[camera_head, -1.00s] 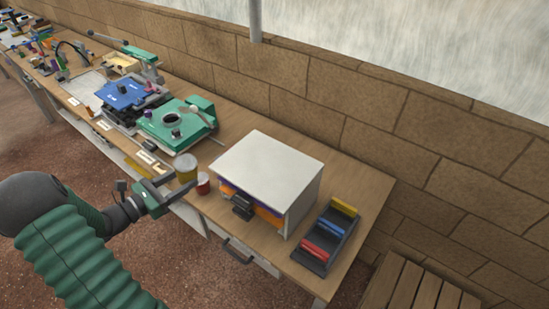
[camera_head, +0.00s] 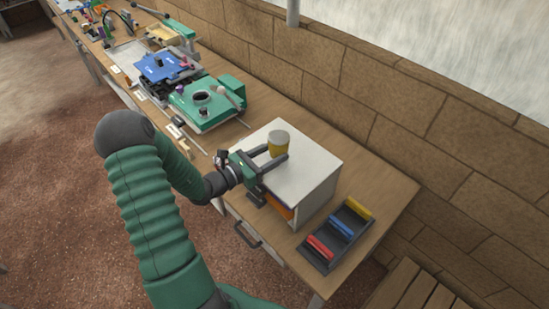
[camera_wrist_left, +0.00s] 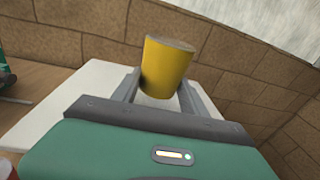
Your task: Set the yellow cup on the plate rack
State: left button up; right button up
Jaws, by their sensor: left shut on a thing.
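The yellow cup (camera_head: 278,148) has a grey top and is upright between the fingers of my left gripper (camera_head: 276,157). In the left wrist view the cup (camera_wrist_left: 165,68) also sits between both fingers. My left gripper is shut on it, over the white top of a box-like rack (camera_head: 310,165) with orange in its front, which seems to be the plate rack. I cannot tell whether the cup's base touches that top. The fingers hide part of the cup's lower side. My right gripper is not in view.
A dark slotted tray (camera_head: 325,256) with red, blue and yellow pieces stands right of the box. A green machine (camera_head: 207,105) and a blue one (camera_head: 160,68) stand farther left along the bench. A brick wall (camera_head: 400,110) runs behind. The white top around the cup is clear.

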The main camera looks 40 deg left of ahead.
pick_arm(q)
jog(key=f, duration=0.2)
jog(key=shift+d+f, duration=0.3)
jog(key=shift+d, duration=0.1)
jog(key=shift+a+f, duration=0.15)
jog(key=shift+f, duration=0.2)
jog(key=shift+a+f, duration=0.2)
jog(key=shift+a, duration=0.35)
jog(key=o, duration=1.1)
jog(key=shift+a, duration=0.15)
jog(key=shift+o, duration=1.3)
jog(key=shift+d+r, duration=0.15)
jog(key=shift+d, duration=0.4)
jog(key=shift+s, duration=0.2)
jog(key=b+v, duration=0.1)
jog(key=v, duration=1)
jog(key=shift+s+a, duration=0.15)
jog(key=shift+s, duration=0.15)
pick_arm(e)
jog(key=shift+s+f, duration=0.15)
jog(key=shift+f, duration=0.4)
